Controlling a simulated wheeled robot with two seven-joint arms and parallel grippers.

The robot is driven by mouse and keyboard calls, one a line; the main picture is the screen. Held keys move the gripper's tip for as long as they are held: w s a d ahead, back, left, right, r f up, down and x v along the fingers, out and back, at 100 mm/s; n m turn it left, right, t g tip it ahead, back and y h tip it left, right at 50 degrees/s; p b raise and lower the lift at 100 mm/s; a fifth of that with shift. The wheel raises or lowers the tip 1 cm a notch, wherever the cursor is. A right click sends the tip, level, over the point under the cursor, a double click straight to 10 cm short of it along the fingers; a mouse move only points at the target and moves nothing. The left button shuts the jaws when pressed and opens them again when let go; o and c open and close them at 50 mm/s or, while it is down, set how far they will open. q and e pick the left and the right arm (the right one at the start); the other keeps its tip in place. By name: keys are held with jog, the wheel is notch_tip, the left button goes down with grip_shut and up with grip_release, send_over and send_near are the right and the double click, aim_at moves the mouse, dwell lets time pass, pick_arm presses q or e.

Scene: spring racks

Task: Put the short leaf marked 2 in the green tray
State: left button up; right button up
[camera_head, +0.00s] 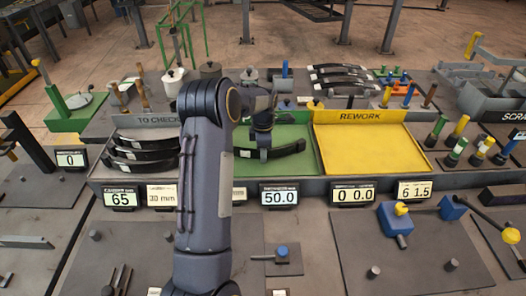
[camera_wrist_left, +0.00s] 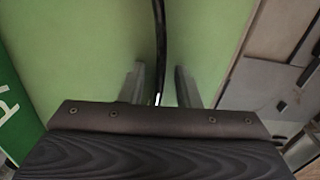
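A dark curved leaf (camera_head: 286,151) lies in the green tray (camera_head: 310,166), with a small pale label near its left end; no number is legible. My left gripper (camera_head: 263,146) is over the green tray at the middle of this leaf. In the left wrist view the leaf shows edge-on as a thin black strip (camera_wrist_left: 160,45). It runs between the two fingers of the left gripper (camera_wrist_left: 160,88), with a visible gap on either side, so the gripper is open around it. My left forearm hides the tray's left part. My right gripper is not in view.
Several dark leaves (camera_head: 140,154) lie in the tray marked TO CHECK, left of my arm. The yellow REWORK tray (camera_head: 370,150) is empty. More leaves (camera_head: 340,78) are stacked behind. Displays (camera_head: 279,195) line the front edge; coloured posts (camera_head: 457,150) stand at right.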

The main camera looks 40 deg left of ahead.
pick_arm(q)
jog(key=shift+r, duration=0.55)
notch_tip(320, 180, up, 10)
jog(key=r+b, duration=0.1)
jog(key=b, duration=0.1)
jog(key=s+d+r+m+t+h, duration=0.1)
jog(key=s+d+r+m, duration=0.3)
jog(key=s+r+m, duration=0.1)
jog(key=s+d+r+m+t+h, duration=0.1)
jog(key=s+d+r+m+t, duration=0.1)
jog(key=s+d+m, duration=0.6)
jog(key=s+d+f+m+t+h, duration=0.1)
jog(key=s+d+f+m, duration=0.1)
jog(key=s+d+m, duration=0.4)
jog(key=s+d+f+m+t, duration=0.1)
jog(key=s+d+f+m, duration=0.2)
jog(key=s, duration=0.7)
jog(key=d+m, duration=0.2)
jog(key=m, duration=0.1)
jog(key=shift+s+d+f+t+h, duration=0.25)
jog(key=shift+d+f+t+h, duration=0.05)
jog(key=shift+d+f+h, duration=0.1)
